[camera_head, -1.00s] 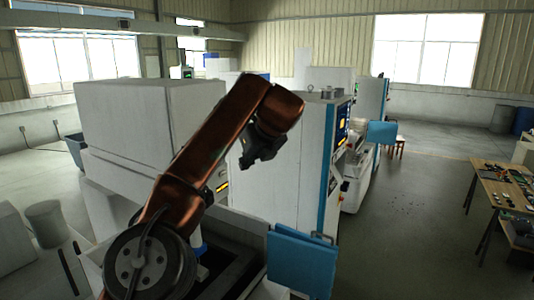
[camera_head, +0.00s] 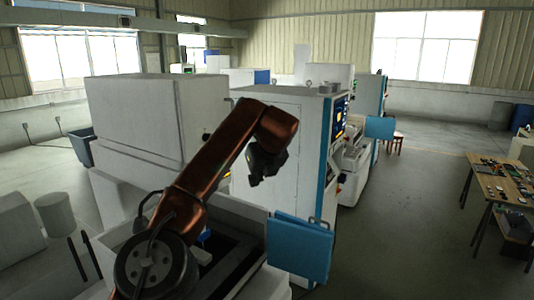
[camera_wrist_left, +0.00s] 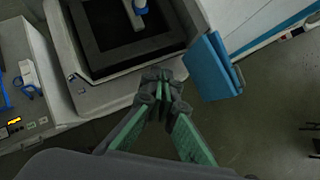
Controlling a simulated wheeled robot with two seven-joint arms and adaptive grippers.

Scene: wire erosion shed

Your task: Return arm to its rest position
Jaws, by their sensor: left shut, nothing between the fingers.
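My left arm (camera_head: 215,160) is copper-coloured and rises from the bottom left of the head view. It bends over at the top, and its dark left gripper (camera_head: 256,182) hangs pointing down in front of the white machine cabinet. In the left wrist view my left gripper (camera_wrist_left: 162,78) is shut, its fingertips together with nothing between them. It is above and in front of the machine's tank and touches nothing that I can see. My right gripper is in neither view.
An open machine tank (camera_wrist_left: 88,72) with a dark inside lies below the arm. A blue door (camera_head: 299,247) sticks out beside it. White machine housings (camera_head: 150,125) stand close behind the arm. A table with small parts (camera_head: 505,182) stands at the right; the floor between is clear.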

